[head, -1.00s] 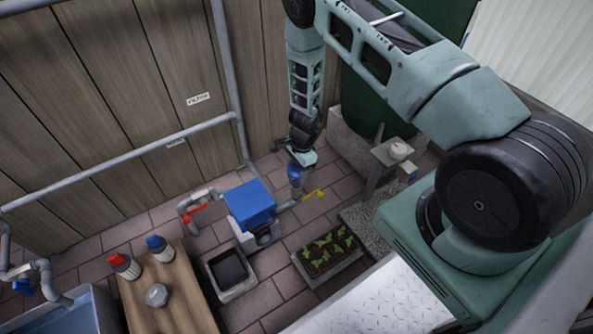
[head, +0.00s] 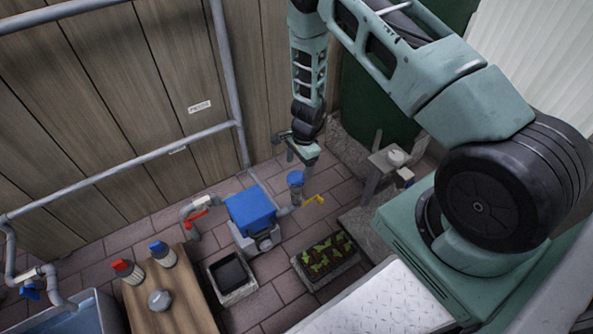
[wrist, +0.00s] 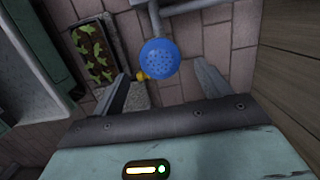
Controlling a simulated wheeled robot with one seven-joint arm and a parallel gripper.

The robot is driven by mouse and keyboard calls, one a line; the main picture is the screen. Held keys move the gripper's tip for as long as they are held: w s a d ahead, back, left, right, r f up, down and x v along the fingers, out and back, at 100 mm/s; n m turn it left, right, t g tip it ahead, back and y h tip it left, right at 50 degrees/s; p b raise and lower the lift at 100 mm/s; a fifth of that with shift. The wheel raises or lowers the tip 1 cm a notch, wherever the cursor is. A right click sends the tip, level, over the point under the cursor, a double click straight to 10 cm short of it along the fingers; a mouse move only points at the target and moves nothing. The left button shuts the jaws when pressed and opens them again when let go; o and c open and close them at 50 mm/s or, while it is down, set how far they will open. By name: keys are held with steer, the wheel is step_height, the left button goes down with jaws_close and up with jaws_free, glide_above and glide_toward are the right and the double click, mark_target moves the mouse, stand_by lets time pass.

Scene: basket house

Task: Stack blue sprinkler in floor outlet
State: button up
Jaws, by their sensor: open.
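The blue sprinkler (head: 296,178) sits upright on the grey floor outlet pipe (head: 284,211), beside a yellow valve handle (head: 315,200). In the wrist view its round, perforated blue face (wrist: 159,57) points up toward the camera. My gripper (head: 303,163) is open just above the sprinkler. In the wrist view the fingers of my gripper (wrist: 162,84) stand on either side of the sprinkler, apart from it, with nothing held. The joint under the sprinkler is mostly hidden by its head.
A blue-topped pump (head: 250,210) stands left of the outlet, with a red-handled pipe (head: 197,215) beyond it. A planter (head: 328,258) is in front. A wooden bench (head: 180,310) holds red- and blue-capped bottles. A wooden wall (head: 110,130) and a grey rail are behind.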

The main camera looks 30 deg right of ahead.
mark_target(301, 173)
step_height(301, 173, up, 6)
steer(key=p, duration=0.2)
steer(key=s+a+r+n+y, duration=0.1)
steer(key=s+a+r+n, duration=0.4)
steer(key=a+r, duration=0.45)
steer(key=s+a+r+n+y, duration=0.1)
steer(key=s+a+r+n, duration=0.1)
steer(key=a+r+n, duration=0.6)
steer(key=s+a+r+n+h, duration=0.1)
steer(key=s+r+n, duration=0.5)
steer(key=s, duration=0.4)
steer(key=s+a+r+n+h, duration=0.2)
steer(key=s+r+n, duration=0.4)
steer(key=s+r, duration=0.3)
steer(key=shift+s+r+n, duration=0.2)
steer(key=shift+s+n, duration=0.2)
steer(key=shift+s, duration=0.45)
step_height(301, 173, up, 30)
steer(key=p, duration=3)
steer(key=shift+r, duration=0.2)
